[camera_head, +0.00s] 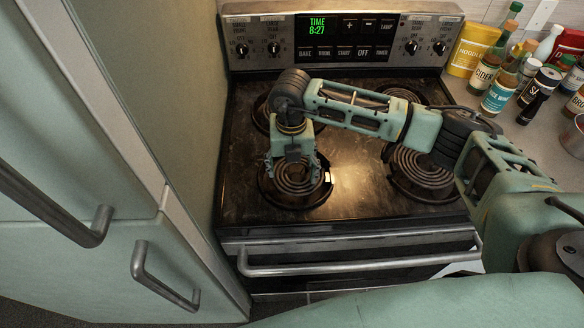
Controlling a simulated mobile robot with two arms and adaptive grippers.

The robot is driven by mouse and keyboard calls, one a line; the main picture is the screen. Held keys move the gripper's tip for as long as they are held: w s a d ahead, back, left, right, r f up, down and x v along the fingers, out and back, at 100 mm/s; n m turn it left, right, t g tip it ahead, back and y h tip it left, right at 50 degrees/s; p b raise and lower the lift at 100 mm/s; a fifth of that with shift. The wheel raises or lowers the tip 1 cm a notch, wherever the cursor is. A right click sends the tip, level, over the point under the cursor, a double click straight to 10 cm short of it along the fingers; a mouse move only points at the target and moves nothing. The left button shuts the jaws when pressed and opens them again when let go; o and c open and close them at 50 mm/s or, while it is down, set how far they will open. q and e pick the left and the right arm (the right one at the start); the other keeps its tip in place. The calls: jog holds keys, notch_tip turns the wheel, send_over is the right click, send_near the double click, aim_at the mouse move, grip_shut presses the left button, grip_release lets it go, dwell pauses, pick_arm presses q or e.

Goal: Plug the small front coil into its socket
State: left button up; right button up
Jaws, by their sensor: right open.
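The small front coil (297,181) lies at the front left burner place of the stove, over a dark round drip pan (297,203). My right gripper (293,176) is over this coil, pointing down, with its fingers spread apart on either side of it. I cannot tell whether the fingers touch the coil. The socket of this coil is hidden, and I cannot see whether the coil is plugged in. My left gripper is out of view.
A larger coil (424,168) sits at the front right. My right arm crosses the stovetop (345,200) and partly covers the back burners. Bottles (499,92) crowd the counter at right. A cabinet wall (190,100) stands close at left. An oven handle (360,264) runs along the front.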

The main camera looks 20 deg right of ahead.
jog(key=shift+s+a+f, duration=0.4)
jog(key=shift+s+f, duration=0.1)
jog(key=shift+f, duration=0.05)
grip_shut()
jog(key=shift+d, duration=0.25)
jog(key=shift+w+a+f, duration=0.15)
jog(key=shift+w+a, duration=0.1)
jog(key=shift+w, duration=0.05)
jog(key=shift+a, duration=0.2)
jog(key=shift+d, duration=0.2)
jog(key=shift+w+d+r+n, duration=0.25)
jog(key=shift+w+d+n, duration=0.1)
jog(key=shift+n, duration=0.15)
jog(key=shift+d, duration=0.1)
jog(key=shift+r, duration=0.15)
